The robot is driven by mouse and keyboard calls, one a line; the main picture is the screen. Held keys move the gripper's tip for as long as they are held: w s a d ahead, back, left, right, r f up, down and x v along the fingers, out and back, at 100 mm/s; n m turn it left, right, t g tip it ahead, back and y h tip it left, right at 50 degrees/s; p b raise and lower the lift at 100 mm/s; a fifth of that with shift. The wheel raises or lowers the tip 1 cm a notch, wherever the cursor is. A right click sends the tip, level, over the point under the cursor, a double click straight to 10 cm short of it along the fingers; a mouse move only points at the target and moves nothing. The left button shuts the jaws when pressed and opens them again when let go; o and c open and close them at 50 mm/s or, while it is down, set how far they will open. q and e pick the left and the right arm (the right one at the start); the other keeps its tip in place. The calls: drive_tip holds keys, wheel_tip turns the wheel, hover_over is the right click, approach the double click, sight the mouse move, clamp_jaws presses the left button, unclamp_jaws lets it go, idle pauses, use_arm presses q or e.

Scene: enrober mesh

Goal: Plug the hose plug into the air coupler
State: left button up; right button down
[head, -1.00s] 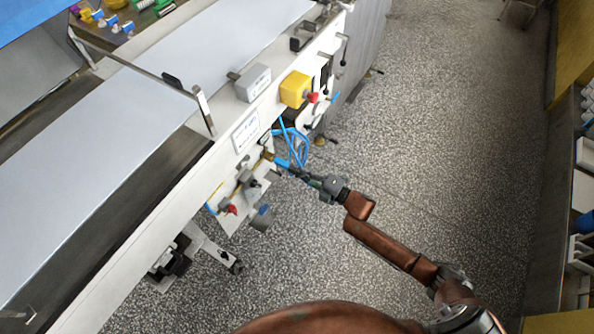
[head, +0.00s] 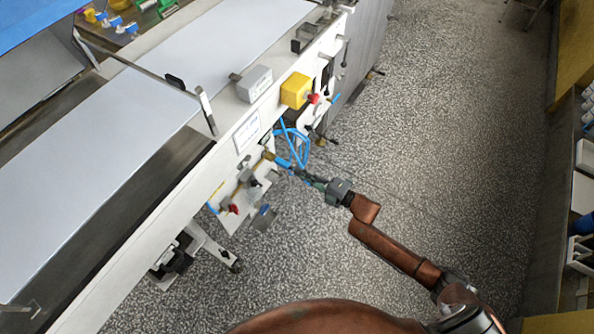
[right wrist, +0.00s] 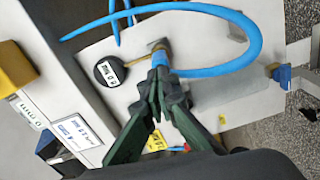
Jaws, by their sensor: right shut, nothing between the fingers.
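The blue hose (head: 297,140) loops beside the machine's side panel and shows large in the right wrist view (right wrist: 235,30). Its blue end (head: 282,162) lies against a brass fitting (head: 268,155) on the panel, which seems to be the air coupler. The fitting also shows in the right wrist view (right wrist: 157,45). I cannot tell whether the plug is fully seated. My right gripper (head: 298,171) is shut and empty. Its green-and-dark fingertips (right wrist: 158,82) are right at the hose end and partly hide it. My left gripper is not in view.
A yellow box (head: 295,90) with a red knob and a grey box (head: 254,83) are on the machine's side. A round black tag or gauge (right wrist: 109,70) is close to the fingertips. A red-handled valve (head: 232,209) sits lower on the panel.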

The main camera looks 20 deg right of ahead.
drive_tip(key=v, duration=1.2)
drive_tip(key=shift+d, duration=0.1)
